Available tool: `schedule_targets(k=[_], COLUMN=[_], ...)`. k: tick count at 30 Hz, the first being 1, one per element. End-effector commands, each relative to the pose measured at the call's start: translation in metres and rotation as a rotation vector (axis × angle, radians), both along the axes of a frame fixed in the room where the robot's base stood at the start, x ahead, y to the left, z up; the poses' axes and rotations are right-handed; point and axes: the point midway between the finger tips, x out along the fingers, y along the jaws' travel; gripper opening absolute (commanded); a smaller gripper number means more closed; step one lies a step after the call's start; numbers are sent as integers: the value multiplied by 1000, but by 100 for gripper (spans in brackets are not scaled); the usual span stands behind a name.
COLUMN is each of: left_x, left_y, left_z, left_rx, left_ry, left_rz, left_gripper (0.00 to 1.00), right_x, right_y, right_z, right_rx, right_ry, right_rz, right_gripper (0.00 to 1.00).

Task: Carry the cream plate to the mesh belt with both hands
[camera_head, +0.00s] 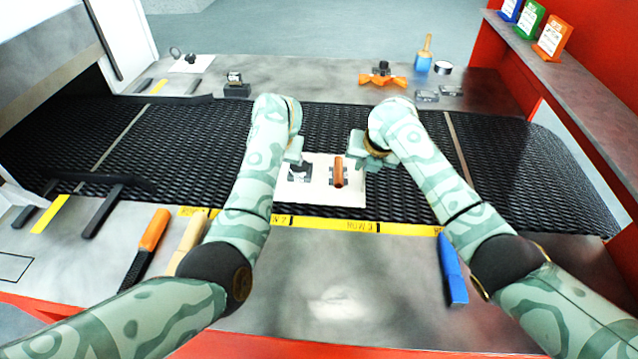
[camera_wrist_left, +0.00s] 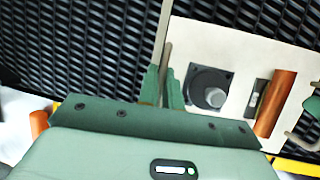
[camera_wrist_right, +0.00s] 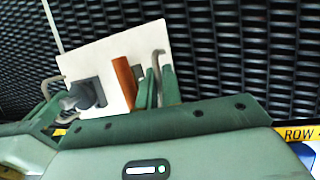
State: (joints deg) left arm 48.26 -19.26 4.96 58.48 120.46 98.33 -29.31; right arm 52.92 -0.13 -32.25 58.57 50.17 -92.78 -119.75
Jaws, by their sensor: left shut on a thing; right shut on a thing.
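The cream plate (camera_head: 318,192) is over the black mesh belt (camera_head: 200,130), near its front edge; I cannot tell if it touches the mesh. It bears a dark motor-like part (camera_wrist_left: 210,88) and a copper-brown cylinder (camera_head: 338,172). A metal handle stands at each side. My left gripper (camera_wrist_left: 165,88) is shut on the handle at the plate's left side. My right gripper (camera_wrist_right: 157,84) is shut on the handle at its right side. In the head view, my left gripper (camera_head: 294,152) and right gripper (camera_head: 366,150) are partly hidden by my wrists.
A yellow marked strip (camera_head: 330,224) runs along the belt's front edge. An orange-handled tool (camera_head: 146,245) and a blue tool (camera_head: 451,268) lie on the front bench. The belt beside the plate is clear.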

Motion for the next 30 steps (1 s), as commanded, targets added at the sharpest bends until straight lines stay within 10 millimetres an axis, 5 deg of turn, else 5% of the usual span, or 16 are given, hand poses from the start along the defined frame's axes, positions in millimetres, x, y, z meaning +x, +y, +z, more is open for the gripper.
schedule_targets(k=[11, 12, 14, 30], left_x=[0, 0, 0, 1], left_y=[-1, -1, -1, 0], left_z=[-16, -17, -17, -11], left_rx=[-1, -2, -2, 0], left_ry=[-3, 0, 0, -2], left_rz=[-2, -1, -1, 1], left_gripper=[0, 18, 29, 29], right_x=[0, 0, 0, 0], right_y=[1, 0, 0, 0], right_z=[-16, -17, -17, -17], right_rx=[2, 0, 0, 0], right_ry=[-2, 0, 0, 0], right_rz=[0, 1, 0, 0], right_gripper=[0, 18, 29, 29])
